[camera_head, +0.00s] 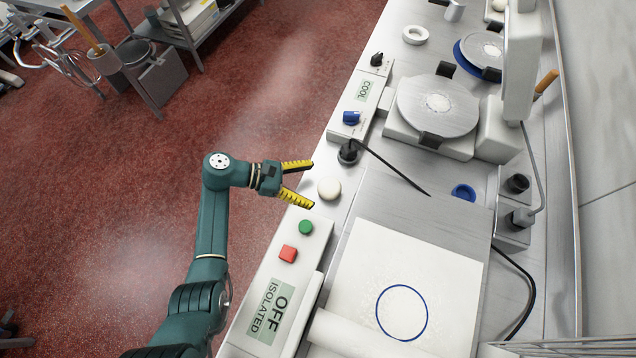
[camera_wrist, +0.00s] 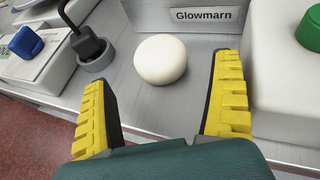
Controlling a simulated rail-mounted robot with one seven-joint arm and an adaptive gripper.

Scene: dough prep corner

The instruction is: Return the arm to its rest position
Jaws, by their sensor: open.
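My gripper (camera_head: 298,182) has two yellow ridged fingers and is open and empty. In the head view it is at the counter's left edge, just left of a round cream-white dough ball (camera_head: 329,188). In the wrist view, my gripper's fingers (camera_wrist: 163,115) stand apart, and the dough ball (camera_wrist: 160,59) shows beyond them, in the gap. The ball sits on the metal counter, apart from both fingers. My green arm reaches up from the bottom of the head view.
A control box (camera_head: 275,300) reading "OFF ISOLATED" has green and red buttons. Right of it lies a white sheet (camera_head: 440,270) with a blue ring (camera_head: 402,313). A "COOL" panel (camera_head: 352,98), a round plate device (camera_head: 437,104) and cables crowd the back. Open red floor (camera_head: 120,210) lies left.

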